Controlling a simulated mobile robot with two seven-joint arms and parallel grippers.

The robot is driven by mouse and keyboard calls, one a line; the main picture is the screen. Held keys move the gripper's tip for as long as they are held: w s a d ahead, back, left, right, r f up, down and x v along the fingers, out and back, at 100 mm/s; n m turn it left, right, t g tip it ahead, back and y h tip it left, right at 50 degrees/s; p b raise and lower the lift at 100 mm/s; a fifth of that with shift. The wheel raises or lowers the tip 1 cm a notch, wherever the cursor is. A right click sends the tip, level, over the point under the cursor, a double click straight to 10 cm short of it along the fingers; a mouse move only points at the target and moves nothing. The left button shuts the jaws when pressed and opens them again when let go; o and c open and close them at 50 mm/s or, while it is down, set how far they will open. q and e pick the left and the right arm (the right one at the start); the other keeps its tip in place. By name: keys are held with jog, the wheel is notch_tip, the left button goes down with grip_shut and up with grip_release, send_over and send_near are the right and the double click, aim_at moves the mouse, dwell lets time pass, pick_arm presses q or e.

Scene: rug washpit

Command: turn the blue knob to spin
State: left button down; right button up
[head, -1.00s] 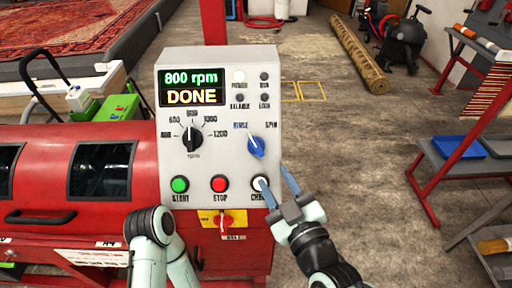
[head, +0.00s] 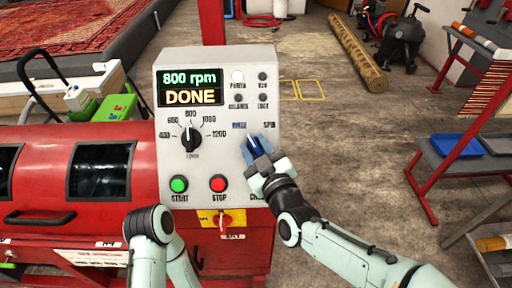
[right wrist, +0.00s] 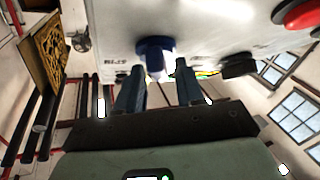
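The blue knob (head: 255,144) is on the right side of the grey control panel, below the RINSE and SPIN labels. In the head view my right gripper (head: 253,145) is in front of it and covers much of it, so its pointing direction is hard to tell. In the right wrist view the knob (right wrist: 154,54) lies between the tips of the two open fingers (right wrist: 160,75), with a gap on each side of its grip. My left arm shows at the bottom of the head view, but its gripper is not in view.
The panel display (head: 191,88) reads "800 rpm DONE". A black rpm dial (head: 191,137) is left of the knob. Below are a green START button (head: 179,184) and a red STOP button (head: 218,184). A red rack (head: 432,190) stands at right, with open floor between.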

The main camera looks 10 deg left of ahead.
jog(key=c, duration=0.4)
